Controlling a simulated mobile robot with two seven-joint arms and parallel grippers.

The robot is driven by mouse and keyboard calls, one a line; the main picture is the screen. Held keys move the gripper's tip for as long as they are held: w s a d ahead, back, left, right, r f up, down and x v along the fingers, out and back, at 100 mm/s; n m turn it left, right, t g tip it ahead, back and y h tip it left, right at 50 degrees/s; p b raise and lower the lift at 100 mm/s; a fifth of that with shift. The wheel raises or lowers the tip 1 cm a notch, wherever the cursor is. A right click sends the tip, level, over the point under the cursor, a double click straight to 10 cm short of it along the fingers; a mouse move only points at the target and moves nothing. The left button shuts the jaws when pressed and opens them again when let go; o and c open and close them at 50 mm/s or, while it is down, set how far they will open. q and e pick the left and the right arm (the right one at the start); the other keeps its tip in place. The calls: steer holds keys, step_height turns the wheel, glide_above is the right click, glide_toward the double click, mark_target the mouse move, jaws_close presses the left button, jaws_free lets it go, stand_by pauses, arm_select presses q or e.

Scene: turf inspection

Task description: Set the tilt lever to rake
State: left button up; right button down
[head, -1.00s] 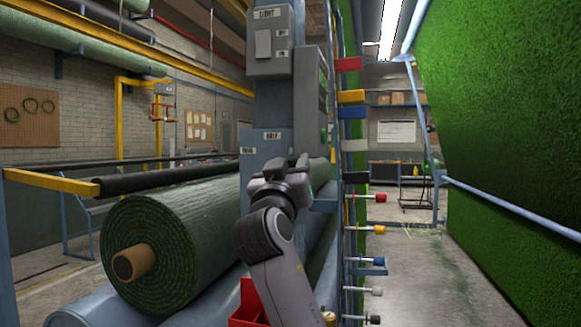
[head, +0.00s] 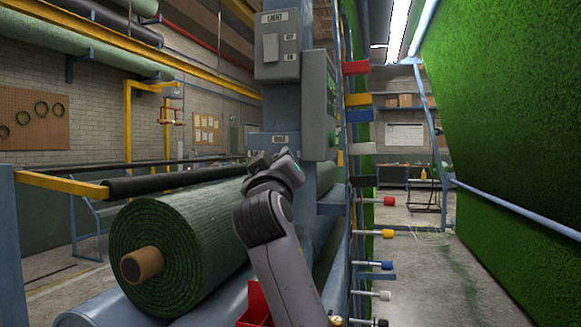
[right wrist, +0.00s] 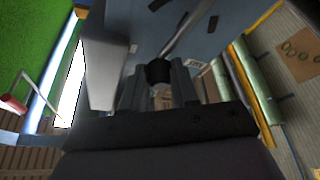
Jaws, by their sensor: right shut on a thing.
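My right gripper (right wrist: 158,88) is shut on the black knob (right wrist: 158,72) of the tilt lever in the right wrist view. The lever's grey rod (right wrist: 190,28) runs up and right from the knob across a blue-grey panel. In the head view my right gripper (head: 268,160) is in front of the blue-grey machine column (head: 268,112), just below a small white label (head: 281,140). The lever itself is hidden there behind the gripper, and the label's wording is too small to read surely. My left gripper is in neither view.
A switch box marked LIGHT (head: 280,45) and a grey control box (head: 318,105) are above the gripper. A green turf roll (head: 185,245) lies to the left. Colored tabs and spools (head: 388,201) line a rack at right. The aisle (head: 450,270) beyond is clear.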

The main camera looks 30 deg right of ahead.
steer(key=w+a+f+n+y, duration=0.1)
steer(key=w+a+n+y, duration=0.3)
steer(key=n, duration=0.5)
steer(key=shift+w, duration=0.45)
steer(key=shift+a+f, duration=0.1)
steer(key=c, duration=0.8)
jaws_free()
steer(key=shift+c, duration=0.2)
steer(key=b+v, duration=0.2)
steer(key=v, duration=0.5)
